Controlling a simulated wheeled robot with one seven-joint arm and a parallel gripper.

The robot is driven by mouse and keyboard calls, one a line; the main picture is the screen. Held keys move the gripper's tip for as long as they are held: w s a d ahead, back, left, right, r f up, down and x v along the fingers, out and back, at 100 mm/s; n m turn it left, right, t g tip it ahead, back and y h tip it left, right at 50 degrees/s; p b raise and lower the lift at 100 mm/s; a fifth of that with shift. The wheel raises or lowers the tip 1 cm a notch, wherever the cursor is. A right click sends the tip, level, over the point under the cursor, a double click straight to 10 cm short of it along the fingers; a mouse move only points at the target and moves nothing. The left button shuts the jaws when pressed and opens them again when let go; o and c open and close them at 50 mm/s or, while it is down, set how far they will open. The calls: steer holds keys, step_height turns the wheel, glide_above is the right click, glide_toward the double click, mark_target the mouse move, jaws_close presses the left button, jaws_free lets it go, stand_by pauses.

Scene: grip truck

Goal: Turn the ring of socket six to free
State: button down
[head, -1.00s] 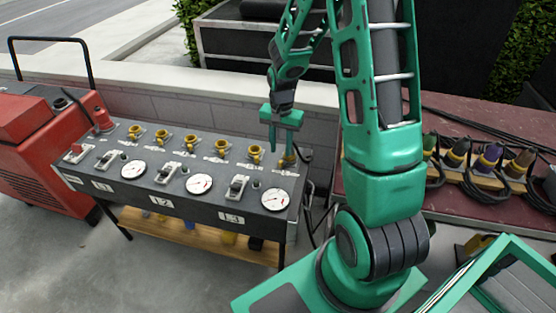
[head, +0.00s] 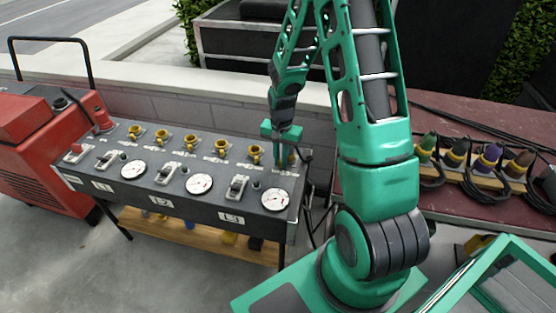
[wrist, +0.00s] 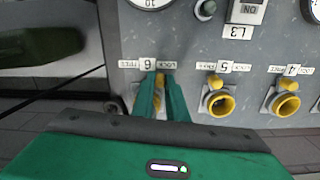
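The grey socket panel (head: 130,190) stands left of my arm, with yellow sockets along its back edge. Socket six is at its right end; in the wrist view its label (wrist: 148,64) reads upside down. My gripper (head: 283,164) is down at socket six. In the wrist view my two fingers (wrist: 161,80) are close together, one on each side of the small yellow tab of the ring of socket six (wrist: 160,79). They appear shut on it. The fingers hide most of this ring.
Socket five (wrist: 217,102) and socket four (wrist: 285,103) sit beside socket six, their yellow tabs towards the labels. A gauge (head: 275,200) lies on the panel in front. Dark cables hang at the panel's right end. Coloured plugs (head: 488,158) stand on the right.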

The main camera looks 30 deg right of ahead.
steer(key=shift+a, duration=0.25)
steer(key=shift+d, duration=0.15)
steer(key=shift+s+d+n, duration=0.1)
steer(key=shift+s+n, duration=0.05)
steer(key=shift+n, duration=0.35)
steer(key=n, duration=0.1)
steer(key=s+d+n, duration=0.1)
steer(key=n, duration=0.2)
steer(key=shift+s+d, duration=0.15)
steer(key=shift+s, duration=0.15)
steer(key=n, duration=0.1)
steer(key=d+n, duration=0.1)
steer(key=n, duration=0.1)
steer(key=shift+s+d, duration=0.1)
steer(key=shift+s, duration=0.3)
steer(key=shift+s+d+n, duration=0.15)
steer(key=shift+d+n, duration=0.25)
steer(key=shift+n, duration=0.6)
steer(key=c, duration=1.7)
jaws_free()
steer(key=shift+c, duration=0.2)
